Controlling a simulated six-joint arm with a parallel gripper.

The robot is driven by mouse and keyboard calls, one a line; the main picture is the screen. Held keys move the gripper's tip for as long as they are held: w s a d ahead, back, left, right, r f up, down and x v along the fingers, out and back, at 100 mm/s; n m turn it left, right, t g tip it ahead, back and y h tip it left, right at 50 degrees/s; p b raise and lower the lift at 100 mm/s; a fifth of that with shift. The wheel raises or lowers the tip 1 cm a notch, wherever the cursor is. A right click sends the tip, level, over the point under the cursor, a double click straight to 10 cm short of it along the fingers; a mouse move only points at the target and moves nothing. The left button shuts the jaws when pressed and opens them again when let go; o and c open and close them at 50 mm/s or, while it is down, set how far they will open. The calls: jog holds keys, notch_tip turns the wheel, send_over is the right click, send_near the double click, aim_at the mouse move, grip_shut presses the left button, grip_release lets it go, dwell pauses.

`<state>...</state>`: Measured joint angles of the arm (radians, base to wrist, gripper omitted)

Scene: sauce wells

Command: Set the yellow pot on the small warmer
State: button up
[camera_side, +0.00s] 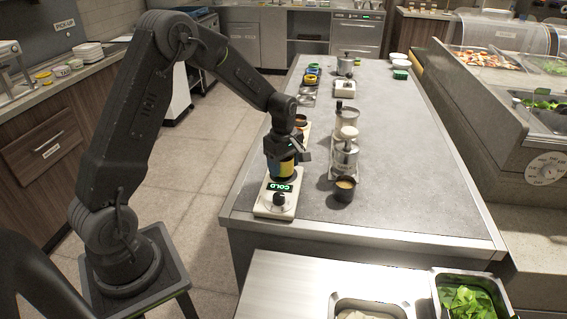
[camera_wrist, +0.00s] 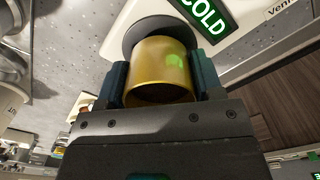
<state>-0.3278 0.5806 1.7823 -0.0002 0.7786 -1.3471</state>
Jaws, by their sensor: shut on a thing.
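The yellow pot (camera_side: 287,169) is between the jaws of my gripper (camera_side: 282,157), which is shut on it. In the wrist view the yellow pot (camera_wrist: 160,68) fills the space between both fingers of my gripper (camera_wrist: 160,82). The pot is upright at the dark round plate of a small cream warmer (camera_side: 262,205), whose green display reads COLD. The warmer also shows in the wrist view (camera_wrist: 128,28), with the plate behind the pot. I cannot tell whether the pot's base touches the plate, since the jaws and pot hide the contact.
A dark cup (camera_side: 344,189) stands to the right of the warmer. Silver containers (camera_side: 345,155) stand behind the cup. Another pale unit (camera_side: 305,128) lies just behind my gripper. Small coloured pots (camera_side: 312,76) sit farther back.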

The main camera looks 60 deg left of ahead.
jog(key=shift+f, duration=0.5)
dwell(0.5)
jog(key=o, duration=1.1)
jog(key=shift+r, duration=0.1)
jog(key=shift+r, duration=3.95)
jog(key=s+d+r+m+t, duration=0.2)
jog(key=s+d+r+m, duration=0.35)
jog(key=r, duration=0.25)
jog(key=s+d+r+m+t, duration=0.1)
jog(key=s+d+m, duration=0.2)
jog(key=s, duration=0.3)
jog(key=s+d+r+m+t, duration=0.1)
jog(key=s+d+r+m, duration=0.1)
jog(key=s+m, duration=0.4)
jog(key=s+d+r+m+t, duration=0.1)
jog(key=s+d+r+m, duration=0.1)
jog(key=s+d+m, duration=0.2)
jog(key=shift+s+m+t, duration=0.3)
jog(key=shift+s+m, duration=0.05)
jog(key=shift+s, duration=0.55)
